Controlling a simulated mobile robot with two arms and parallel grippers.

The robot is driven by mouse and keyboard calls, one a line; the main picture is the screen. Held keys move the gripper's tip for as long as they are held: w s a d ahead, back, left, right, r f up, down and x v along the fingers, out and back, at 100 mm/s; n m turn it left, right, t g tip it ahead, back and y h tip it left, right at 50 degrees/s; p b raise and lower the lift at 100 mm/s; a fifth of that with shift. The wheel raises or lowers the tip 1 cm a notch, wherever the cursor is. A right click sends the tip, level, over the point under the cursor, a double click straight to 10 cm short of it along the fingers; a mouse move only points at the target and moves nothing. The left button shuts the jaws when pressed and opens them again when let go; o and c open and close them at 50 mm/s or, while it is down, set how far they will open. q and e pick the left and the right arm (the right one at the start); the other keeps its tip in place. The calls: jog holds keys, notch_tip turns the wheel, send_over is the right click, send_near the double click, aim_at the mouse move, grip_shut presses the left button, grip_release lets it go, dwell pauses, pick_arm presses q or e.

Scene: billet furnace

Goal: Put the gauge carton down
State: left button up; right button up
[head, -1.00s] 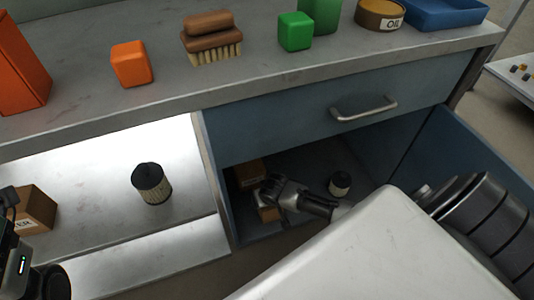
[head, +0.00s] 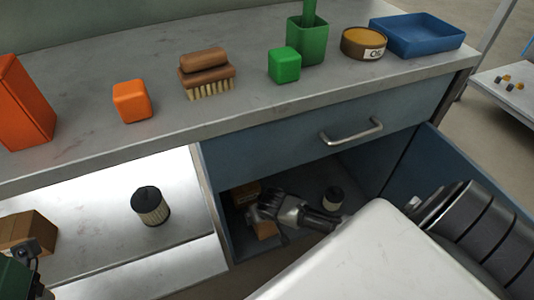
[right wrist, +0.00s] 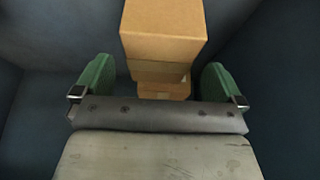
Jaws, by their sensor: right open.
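My right gripper (head: 258,214) is inside the open lower cabinet compartment. In the right wrist view its green fingers (right wrist: 160,82) are open and stand apart. A plain brown carton (right wrist: 164,32) stands ahead of them, with smaller carton shapes (right wrist: 162,90) showing below it between the fingers. In the head view one carton (head: 246,193) is at the back left of the compartment and a carton (head: 266,229) shows just below the gripper, partly hidden. No label shows which is the gauge carton. My left gripper (head: 18,272) is at the left edge, cut off, its jaws unclear.
A dark-topped filter (head: 333,198) stands right of my right gripper in the compartment. Another filter (head: 150,206) and a labelled carton (head: 27,231) are on the bright shelf. The bench top (head: 160,127) above holds a brush, blocks, a tin and a blue tray (head: 418,36).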

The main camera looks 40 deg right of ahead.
jog(key=p+v, duration=0.3)
jog(key=v, duration=0.3)
jog(key=shift+r, duration=0.15)
jog(key=shift+s+r, duration=0.2)
jog(key=shift+r, duration=0.05)
